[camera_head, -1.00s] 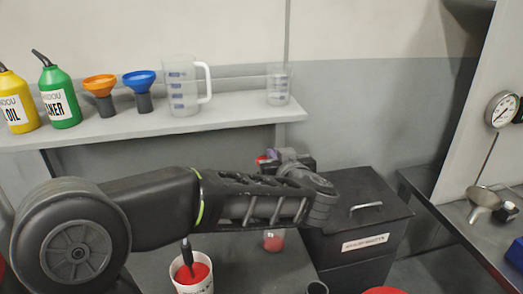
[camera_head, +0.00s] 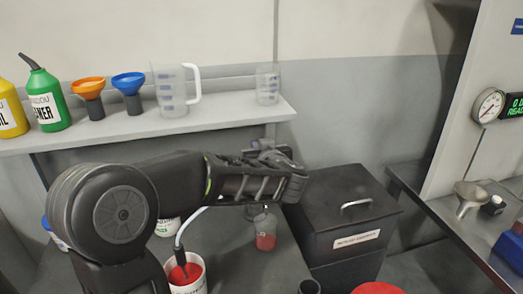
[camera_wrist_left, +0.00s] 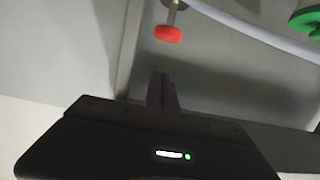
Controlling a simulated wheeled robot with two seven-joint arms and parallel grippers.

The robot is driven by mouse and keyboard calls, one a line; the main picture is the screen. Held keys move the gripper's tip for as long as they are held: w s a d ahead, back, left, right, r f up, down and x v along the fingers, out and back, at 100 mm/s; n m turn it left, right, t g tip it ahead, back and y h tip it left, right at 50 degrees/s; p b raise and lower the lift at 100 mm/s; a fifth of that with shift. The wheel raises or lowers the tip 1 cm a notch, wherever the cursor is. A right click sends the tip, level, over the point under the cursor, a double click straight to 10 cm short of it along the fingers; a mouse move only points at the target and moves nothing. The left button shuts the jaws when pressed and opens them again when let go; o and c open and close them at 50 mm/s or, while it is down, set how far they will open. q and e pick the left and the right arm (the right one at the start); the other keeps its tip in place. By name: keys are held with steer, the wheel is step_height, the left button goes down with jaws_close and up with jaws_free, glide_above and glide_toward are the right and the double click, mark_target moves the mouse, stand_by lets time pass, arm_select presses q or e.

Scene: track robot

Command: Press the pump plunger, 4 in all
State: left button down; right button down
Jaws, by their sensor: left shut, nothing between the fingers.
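In the left wrist view, a red round knob (camera_wrist_left: 168,34) sits on a metal rod; it looks like the plunger. My left gripper (camera_wrist_left: 162,78) is shut and empty, its narrow dark fingertips apart from the knob in the picture. In the head view my left arm reaches in from the left, and its wrist hides the fingertips and the knob. A white bucket (camera_head: 188,287) with red liquid stands below the arm, with a pale hose (camera_head: 190,222) rising from it. A clear container (camera_head: 265,236) with red liquid stands right of it. My right gripper is out of view.
A dark lidded box (camera_head: 345,215) stands close right of my left wrist. The shelf (camera_head: 225,118) behind holds bottles, funnels and clear jugs. A side bench (camera_head: 450,217) with a metal funnel is at the right.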

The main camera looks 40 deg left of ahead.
arm_select(q)
steer(key=shift+x, duration=1.05)
steer(key=shift+f, duration=2)
steer(key=shift+s, duration=0.1)
step_height(320, 180, down, 3)
steer(key=shift+d+r+b, duration=0.1)
steer(key=shift+b, duration=0.7)
steer(key=shift+f, duration=0.25)
